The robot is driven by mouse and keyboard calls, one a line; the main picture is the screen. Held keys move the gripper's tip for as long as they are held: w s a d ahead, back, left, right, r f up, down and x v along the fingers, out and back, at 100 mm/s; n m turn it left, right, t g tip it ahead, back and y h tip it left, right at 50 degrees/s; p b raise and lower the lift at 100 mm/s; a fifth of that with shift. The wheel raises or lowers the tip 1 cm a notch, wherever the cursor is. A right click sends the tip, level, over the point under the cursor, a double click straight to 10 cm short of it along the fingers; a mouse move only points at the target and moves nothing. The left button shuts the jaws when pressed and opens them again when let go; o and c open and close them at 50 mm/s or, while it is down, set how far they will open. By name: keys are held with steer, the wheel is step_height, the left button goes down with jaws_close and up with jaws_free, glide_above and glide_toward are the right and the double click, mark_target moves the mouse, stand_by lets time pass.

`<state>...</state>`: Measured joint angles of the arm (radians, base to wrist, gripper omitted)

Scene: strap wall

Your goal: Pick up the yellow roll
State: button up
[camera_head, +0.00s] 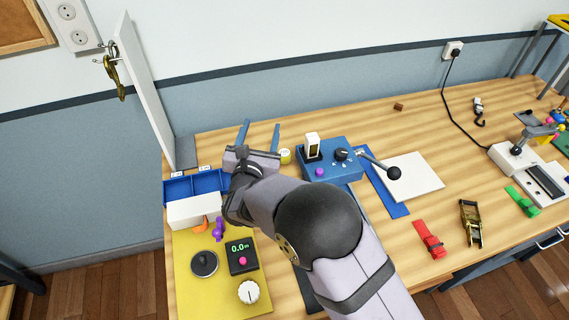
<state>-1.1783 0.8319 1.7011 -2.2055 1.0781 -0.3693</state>
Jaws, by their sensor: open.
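A small yellow roll (285,156) with a pale top stands on the wooden table, between my gripper and the blue control box. My gripper (252,154) is just left of the roll in the picture, above the table. Its jaws are open. I see no thing between them, though the arm hides part of that area. I cannot tell how far the gripper is above the table. The roll looks apart from the gripper.
A blue box (335,165) with a lever and dial stands right of the roll. A blue bin (180,188) is left of my gripper. The table's back middle (350,120) is clear.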

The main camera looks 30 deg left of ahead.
mark_target(284, 159)
steer(key=d+f+g+b, duration=0.1)
steer(key=f, duration=0.4)
steer(key=w+d+f+g+h+b, duration=0.1)
steer(key=d+f, duration=0.1)
steer(key=f, duration=0.3)
steer(key=d+f+n+g+b, duration=0.1)
steer(key=d+f, duration=0.1)
steer(key=f, duration=0.3)
steer(key=shift+w, duration=0.3)
steer(key=shift+p+x, duration=1.15)
steer(key=shift+x, duration=2.5)
steer(key=shift+d+f, duration=0.1)
steer(key=c, duration=1.1)
